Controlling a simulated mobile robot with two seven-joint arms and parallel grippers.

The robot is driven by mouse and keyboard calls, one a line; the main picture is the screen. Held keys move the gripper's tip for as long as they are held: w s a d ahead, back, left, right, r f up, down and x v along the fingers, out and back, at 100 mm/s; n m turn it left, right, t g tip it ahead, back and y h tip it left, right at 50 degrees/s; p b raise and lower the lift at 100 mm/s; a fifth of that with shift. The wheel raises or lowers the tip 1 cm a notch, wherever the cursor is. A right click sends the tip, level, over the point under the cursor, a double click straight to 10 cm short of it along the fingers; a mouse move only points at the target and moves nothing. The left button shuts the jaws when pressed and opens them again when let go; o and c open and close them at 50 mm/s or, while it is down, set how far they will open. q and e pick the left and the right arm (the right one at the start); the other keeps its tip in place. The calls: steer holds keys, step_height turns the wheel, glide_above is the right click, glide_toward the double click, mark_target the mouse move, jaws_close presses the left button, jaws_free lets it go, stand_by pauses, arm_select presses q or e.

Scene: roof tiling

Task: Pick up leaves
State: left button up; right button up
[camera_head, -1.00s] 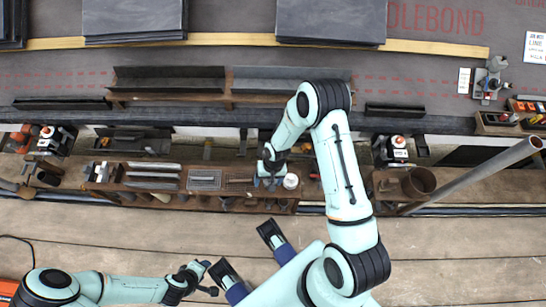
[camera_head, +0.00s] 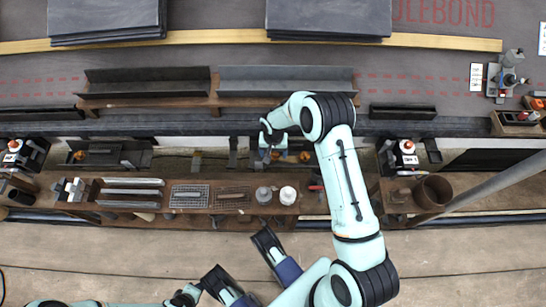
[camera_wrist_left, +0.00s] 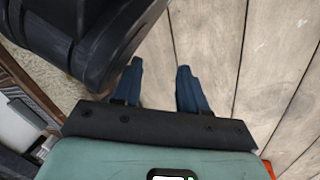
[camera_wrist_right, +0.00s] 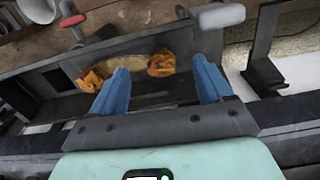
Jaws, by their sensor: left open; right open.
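In the right wrist view, two clumps of orange-brown leaves, one on the left (camera_wrist_right: 88,80) and one on the right (camera_wrist_right: 162,62), lie in a dark grey trough (camera_wrist_right: 125,47). My right gripper (camera_wrist_right: 160,68) is open, with blue fingers on either side of part of the leaves; I cannot tell whether they touch. In the head view my right gripper (camera_head: 269,152) is over the dark gutter strip, partly hidden by its wrist. My left gripper (camera_wrist_left: 160,75) is open and empty above the wooden planks. It also shows at the bottom of the head view (camera_head: 188,296).
A wooden bench (camera_head: 150,204) with trays and pots stands just in front of the gutter. Slate stacks (camera_head: 106,20) lie on the roof beyond. A pipe (camera_head: 490,186) slants at the right. The plank floor (camera_head: 130,255) is largely clear.

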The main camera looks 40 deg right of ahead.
mark_target(274, 157)
steer(key=f+b, duration=0.1)
steer(key=f, duration=0.1)
steer(key=f+b, duration=0.1)
steer(key=f, duration=0.1)
steer(key=shift+w+d+f, duration=0.15)
steer(key=shift+d+f, duration=0.05)
steer(key=shift+f, duration=0.5)
arm_select(q)
steer(key=shift+g, duration=0.8)
steer(key=s+f, duration=0.3)
steer(key=s, duration=0.1)
steer(key=shift+a, duration=0.25)
arm_select(e)
steer(key=c, duration=1.1)
